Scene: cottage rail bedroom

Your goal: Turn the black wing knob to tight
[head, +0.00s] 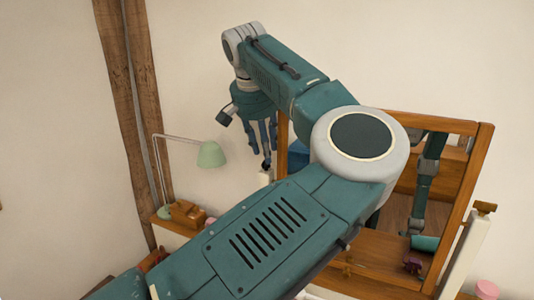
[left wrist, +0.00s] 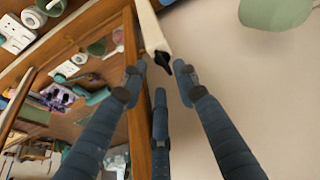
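The black wing knob (left wrist: 163,62) shows in the left wrist view at the end of a pale post (left wrist: 149,25), beside a wooden frame. My left gripper (left wrist: 158,88) has its three blue-grey fingers spread apart and empty. The knob appears just beyond the fingertips, between the two upper ones; I cannot tell whether any finger touches it. In the head view my left gripper (head: 267,160) hangs fingers-down at the left side of the wooden frame (head: 481,155). My right gripper is not in view.
The wooden frame seems to hold a mirror that reflects my arm. A green lamp (head: 211,154) and a brown wooden object (head: 188,213) stand to the left. A second pale post (head: 467,250) with a brown top stands right, near a pink item (head: 487,289).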

